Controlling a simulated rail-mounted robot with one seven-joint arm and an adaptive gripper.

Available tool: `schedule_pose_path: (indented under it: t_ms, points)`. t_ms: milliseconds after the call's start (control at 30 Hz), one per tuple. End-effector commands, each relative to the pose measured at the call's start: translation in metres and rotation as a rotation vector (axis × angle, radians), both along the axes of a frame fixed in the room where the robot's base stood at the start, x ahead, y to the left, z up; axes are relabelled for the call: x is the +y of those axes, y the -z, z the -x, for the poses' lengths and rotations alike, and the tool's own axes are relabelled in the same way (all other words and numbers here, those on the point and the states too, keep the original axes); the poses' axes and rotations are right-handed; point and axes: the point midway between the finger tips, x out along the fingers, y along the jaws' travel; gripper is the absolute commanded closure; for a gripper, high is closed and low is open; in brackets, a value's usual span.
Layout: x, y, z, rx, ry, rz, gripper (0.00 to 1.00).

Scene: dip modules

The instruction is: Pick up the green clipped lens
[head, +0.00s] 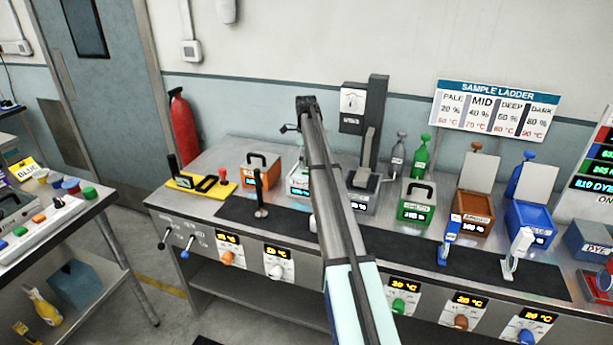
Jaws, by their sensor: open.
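I cannot pick out a green clipped lens in the head view; it may be hidden behind my arm or too small to tell. Several upright clip-like pieces stand on the bench's dark strip: a blue one (450,236), a white one (518,250) and a black one (260,200). None of these looks green. My arm rises from the bottom centre across the bench. The dark end of my arm, with my gripper (303,108), is at the top, in front of the wall. The fingers are small and hard to make out, and I see nothing held.
A green box (417,203), brown box (473,215) and blue box (533,222) with displays line the bench. Green (421,155) and grey (397,157) bottles stand behind. A tall dark stand (375,120) rises mid-bench. A cart (75,225) is left; floor between is clear.

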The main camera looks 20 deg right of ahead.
Motion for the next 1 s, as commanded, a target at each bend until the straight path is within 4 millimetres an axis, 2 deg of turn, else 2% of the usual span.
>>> schedule_pose_path:
  t_ms: [300, 567, 600, 733, 800, 1000]
  points:
    - [0.000, 0.038, 0.003, 0.002, 0.000, -0.001, 0.29]
    - [0.000, 0.044, 0.002, 0.000, 0.000, 0.000, 0.29]
    - [0.000, 0.044, 0.002, 0.001, 0.000, -0.001, 0.36]
    - [0.000, 0.044, 0.002, 0.001, 0.000, -0.001, 0.82]
    - [0.000, 0.044, 0.002, 0.001, 0.000, -0.001, 1.00]
    - [0.000, 0.044, 0.002, 0.001, 0.000, -0.001, 1.00]
